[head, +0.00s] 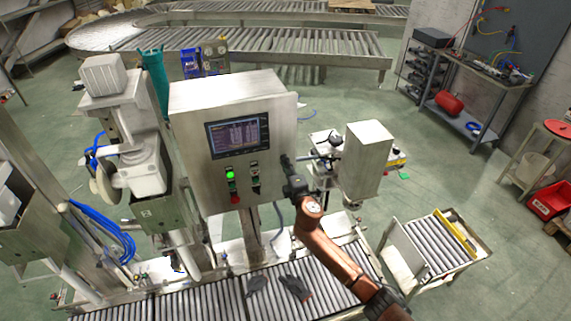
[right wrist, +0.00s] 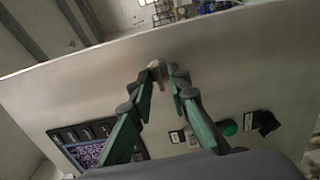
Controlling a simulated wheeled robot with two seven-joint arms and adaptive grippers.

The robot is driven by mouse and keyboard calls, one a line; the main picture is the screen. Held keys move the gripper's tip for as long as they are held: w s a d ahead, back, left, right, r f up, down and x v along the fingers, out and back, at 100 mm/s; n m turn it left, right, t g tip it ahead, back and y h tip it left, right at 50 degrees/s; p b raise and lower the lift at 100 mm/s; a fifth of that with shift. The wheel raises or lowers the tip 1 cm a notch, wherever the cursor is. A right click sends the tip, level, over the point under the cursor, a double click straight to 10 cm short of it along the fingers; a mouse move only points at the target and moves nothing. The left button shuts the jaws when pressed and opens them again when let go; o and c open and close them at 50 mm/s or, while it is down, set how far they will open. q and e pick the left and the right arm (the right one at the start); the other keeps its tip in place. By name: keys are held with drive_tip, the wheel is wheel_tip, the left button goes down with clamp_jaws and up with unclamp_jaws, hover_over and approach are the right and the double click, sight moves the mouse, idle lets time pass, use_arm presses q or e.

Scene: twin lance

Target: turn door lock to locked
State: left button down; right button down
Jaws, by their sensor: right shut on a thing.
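The grey metal control cabinet (head: 235,95) stands in the middle of the head view, its door facing me. My right gripper (head: 286,163) is at the right edge of the door. In the right wrist view, the gripper's green-and-black fingers (right wrist: 164,72) are closed around a small pale metal piece (right wrist: 156,66) on the door near its edge; it appears to be the door lock. The fingers hide most of it, and its turn angle cannot be told. The door looks flush with the cabinet. My left gripper is not in view.
The door carries a screen (head: 238,136), a lit green button (head: 230,175) and a red button (head: 235,199). A grey box-shaped unit (head: 366,155) stands close right of my arm. A roller conveyor (head: 215,300) runs below, with dark glove-like items (head: 294,287) on it.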

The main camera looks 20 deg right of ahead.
drive_tip(key=shift+f, duration=0.1)
drive_tip(key=c, duration=2.2)
unclamp_jaws()
drive_tip(key=shift+o, duration=0.2)
drive_tip(key=s, duration=1.2)
drive_tip(key=shift+d, duration=0.15)
